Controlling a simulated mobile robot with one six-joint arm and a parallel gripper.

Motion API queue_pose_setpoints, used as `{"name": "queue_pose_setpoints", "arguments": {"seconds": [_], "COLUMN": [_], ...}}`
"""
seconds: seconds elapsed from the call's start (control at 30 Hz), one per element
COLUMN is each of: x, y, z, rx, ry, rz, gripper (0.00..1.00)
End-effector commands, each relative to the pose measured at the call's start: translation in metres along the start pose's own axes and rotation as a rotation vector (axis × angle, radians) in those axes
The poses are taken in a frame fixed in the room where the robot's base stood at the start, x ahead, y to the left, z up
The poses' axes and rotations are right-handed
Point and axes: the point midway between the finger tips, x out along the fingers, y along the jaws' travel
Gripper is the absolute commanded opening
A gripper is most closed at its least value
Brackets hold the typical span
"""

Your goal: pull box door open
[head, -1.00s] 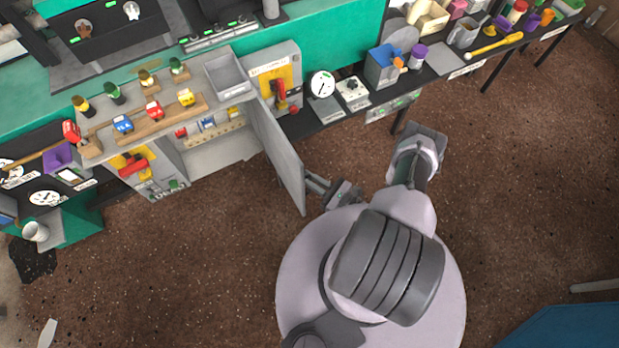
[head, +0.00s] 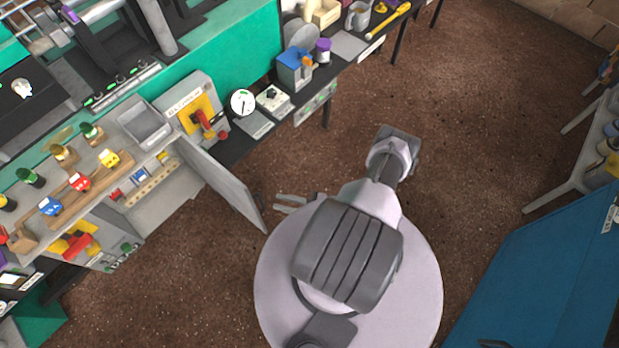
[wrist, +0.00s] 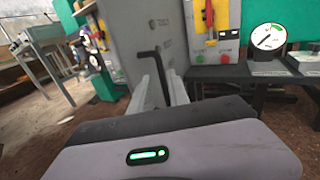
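The grey box (head: 172,214) stands at the workbench with its front open, showing small coloured items on an inner rack. Its flat grey door (head: 222,184) stands swung out to the right. My gripper (head: 277,203) is beside the door's outer face, near its free edge, with a small gap between them. In the wrist view the door (wrist: 128,42) is ahead, with a black bent handle (wrist: 157,62) on it. The two pale fingers (wrist: 160,92) are apart, and the handle shows between and beyond them. They hold nothing that I can see.
A panel with a red lever (head: 204,118) and a round gauge (head: 243,102) stand right of the box. A blue surface (head: 545,270) and a shelf rack (head: 575,160) are at the right. The brown floor (head: 470,110) is clear between.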

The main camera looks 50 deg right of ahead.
Motion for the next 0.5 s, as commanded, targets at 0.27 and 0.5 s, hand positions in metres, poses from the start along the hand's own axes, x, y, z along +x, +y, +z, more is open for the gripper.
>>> {"name": "queue_pose_setpoints", "arguments": {"seconds": [0.27, 0.5], "x": [-0.075, -0.091], "y": [0.0, 0.001], "z": [0.0, 0.0], "rx": [-0.001, 0.001], "ry": [0.0, 0.0], "rz": [-0.004, 0.0], "gripper": [0.22, 0.22]}}
